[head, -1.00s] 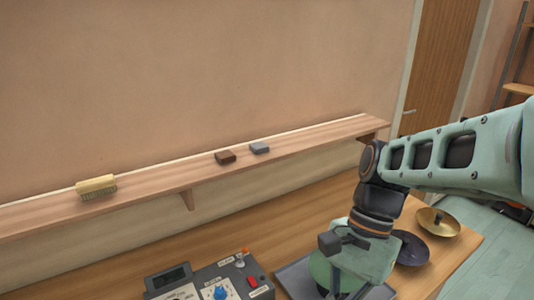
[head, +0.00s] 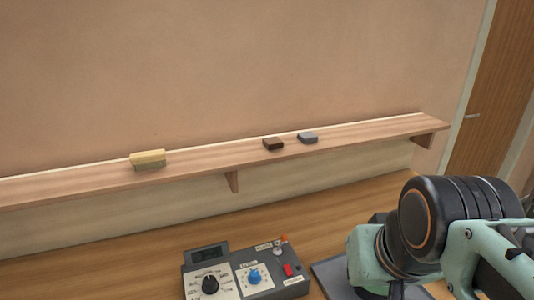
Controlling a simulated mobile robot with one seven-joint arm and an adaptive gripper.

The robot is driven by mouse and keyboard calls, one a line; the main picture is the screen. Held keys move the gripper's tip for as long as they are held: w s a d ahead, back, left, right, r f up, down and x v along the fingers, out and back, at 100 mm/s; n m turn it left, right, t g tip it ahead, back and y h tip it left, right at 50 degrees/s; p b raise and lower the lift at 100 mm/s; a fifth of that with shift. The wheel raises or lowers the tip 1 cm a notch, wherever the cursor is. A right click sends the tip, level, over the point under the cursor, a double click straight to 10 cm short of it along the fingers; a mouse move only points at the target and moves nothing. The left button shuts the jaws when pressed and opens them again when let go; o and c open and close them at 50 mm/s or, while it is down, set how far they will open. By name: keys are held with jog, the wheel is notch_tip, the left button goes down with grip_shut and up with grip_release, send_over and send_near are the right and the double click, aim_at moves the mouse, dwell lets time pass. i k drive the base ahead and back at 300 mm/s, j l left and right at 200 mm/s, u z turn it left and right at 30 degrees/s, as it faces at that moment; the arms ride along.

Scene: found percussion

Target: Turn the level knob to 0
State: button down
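A grey control box (head: 292,291) sits on the wooden bench at the bottom centre of the head view. It has a black knob (head: 210,284) with a pale dial on the left and a blue knob (head: 253,276) on a white plate in the middle. The printed labels are too small to read, so I cannot tell which knob is the level knob or where it points. My arm is to the right of the box, clear of both knobs. My gripper's fingers do not show.
The box also carries a dark display (head: 207,254), a red switch (head: 288,270) and an orange-tipped part (head: 282,239). A dark grey tray (head: 330,277) lies right of it, partly behind my arm. A wall shelf (head: 350,132) holds a brush (head: 148,160) and two small blocks.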

aim_at(255, 278)
jog(key=u, duration=0.75)
jog(key=k+z, duration=0.3)
jog(key=k+l+z, duration=0.15)
jog(key=z, duration=0.15)
jog(key=i+j+u, duration=0.1)
jog(key=u, duration=0.2)
jog(key=i+u, duration=0.3)
jog(key=i+j, duration=0.05)
